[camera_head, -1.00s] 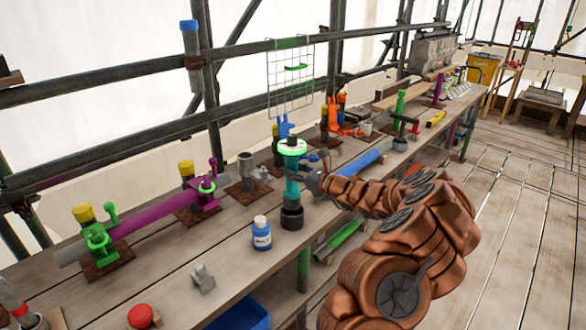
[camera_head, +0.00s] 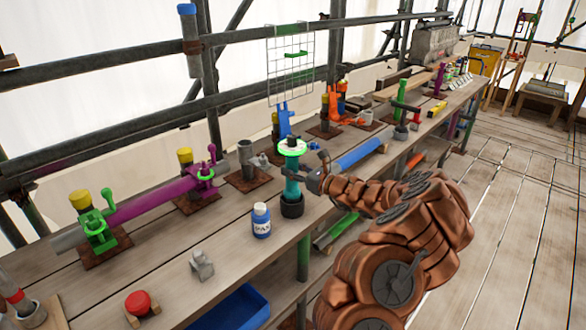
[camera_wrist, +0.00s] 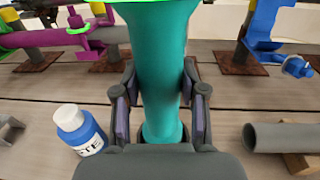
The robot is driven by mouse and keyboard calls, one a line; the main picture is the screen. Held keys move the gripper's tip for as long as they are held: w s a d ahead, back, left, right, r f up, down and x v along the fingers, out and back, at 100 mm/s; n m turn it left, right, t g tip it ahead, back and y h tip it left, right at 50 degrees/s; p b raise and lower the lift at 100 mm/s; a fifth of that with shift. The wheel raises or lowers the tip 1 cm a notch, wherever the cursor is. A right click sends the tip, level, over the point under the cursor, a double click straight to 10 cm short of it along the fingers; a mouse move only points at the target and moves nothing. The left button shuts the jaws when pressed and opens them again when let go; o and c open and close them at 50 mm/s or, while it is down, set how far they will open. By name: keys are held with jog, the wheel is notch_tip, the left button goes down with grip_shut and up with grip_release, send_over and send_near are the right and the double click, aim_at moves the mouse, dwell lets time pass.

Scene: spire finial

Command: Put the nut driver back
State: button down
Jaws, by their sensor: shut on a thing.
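The nut driver has a teal shaft (camera_head: 291,186) and a bright green ring (camera_head: 292,147) near its top. It stands upright, and its lower end is inside a black cup (camera_head: 292,208) on the bench. Whether it rests on the cup's bottom is hidden. My gripper (camera_wrist: 158,105) is shut on the teal shaft, with a dark finger on each side. In the head view my gripper reaches the shaft from the right, just above the cup.
A white-capped blue bottle (camera_head: 261,221) stands close left of the cup. A grey bracket (camera_head: 202,265) and red knob (camera_head: 138,303) lie farther left on the bench. Clamped purple pipe (camera_head: 155,203) runs behind. A blue pipe (camera_head: 360,154) lies to the right.

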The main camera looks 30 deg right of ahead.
jog(key=shift+f+b, duration=0.55)
jog(key=shift+f, duration=0.55)
jog(key=c, duration=0.6)
grip_release()
jog(key=shift+f, duration=0.1)
jog(key=shift+o, duration=0.3)
jog(key=o, duration=0.5)
jog(key=shift+o, duration=0.2)
jog(key=shift+f+b, duration=0.4)
jog(key=shift+f, duration=0.2)
